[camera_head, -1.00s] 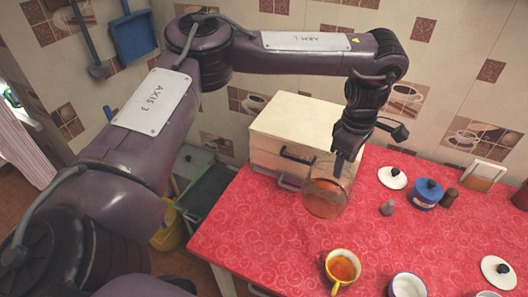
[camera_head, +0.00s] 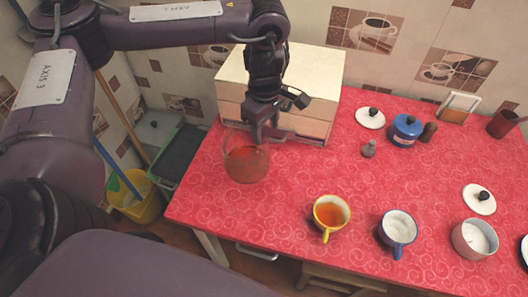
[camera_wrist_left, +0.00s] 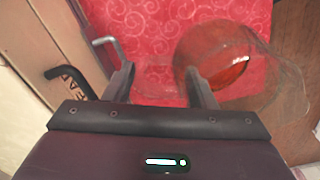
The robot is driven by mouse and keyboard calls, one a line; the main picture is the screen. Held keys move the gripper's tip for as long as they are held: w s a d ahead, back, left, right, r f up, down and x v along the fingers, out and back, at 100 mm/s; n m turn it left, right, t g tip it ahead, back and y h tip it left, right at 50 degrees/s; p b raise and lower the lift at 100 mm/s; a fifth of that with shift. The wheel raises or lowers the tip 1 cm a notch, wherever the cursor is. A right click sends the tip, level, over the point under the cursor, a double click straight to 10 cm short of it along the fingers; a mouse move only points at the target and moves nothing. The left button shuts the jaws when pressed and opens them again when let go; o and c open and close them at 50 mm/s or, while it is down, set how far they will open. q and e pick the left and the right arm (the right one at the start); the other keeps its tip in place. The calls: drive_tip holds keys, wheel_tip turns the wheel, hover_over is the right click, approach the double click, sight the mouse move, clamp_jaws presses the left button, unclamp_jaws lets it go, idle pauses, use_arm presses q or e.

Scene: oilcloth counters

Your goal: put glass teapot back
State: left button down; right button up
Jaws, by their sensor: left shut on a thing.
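The glass teapot (camera_head: 246,164) is clear and round with a little red-orange tea in it. It is at the left part of the red-clothed table (camera_head: 300,180), in front of the cream drawer box. My left gripper (camera_head: 262,134) is shut on its glass handle side, coming down from above. In the left wrist view the teapot (camera_wrist_left: 240,70) lies to the right of the fingers of my left gripper (camera_wrist_left: 163,85), with a clear glass part between them. I cannot tell whether its base touches the cloth. My right gripper is not in view.
The drawer box (camera_head: 285,65) stands close behind the gripper. A yellow cup (camera_head: 331,213) of tea and a blue-handled cup (camera_head: 397,228) stand right of the teapot. The left table edge is near.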

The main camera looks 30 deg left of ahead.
sight(252, 148)
use_arm(q)
wheel_tip(252, 148, down, 5)
drive_tip(key=shift+f+b, duration=0.2)
drive_tip(key=shift+b, duration=0.4)
wheel_tip(252, 148, down, 3)
drive_tip(key=shift+s+f+b, duration=0.1)
drive_tip(key=shift+b, duration=0.45)
drive_tip(key=shift+f, duration=0.3)
drive_tip(key=shift+f, duration=0.2)
drive_tip(key=c, duration=0.6)
unclamp_jaws()
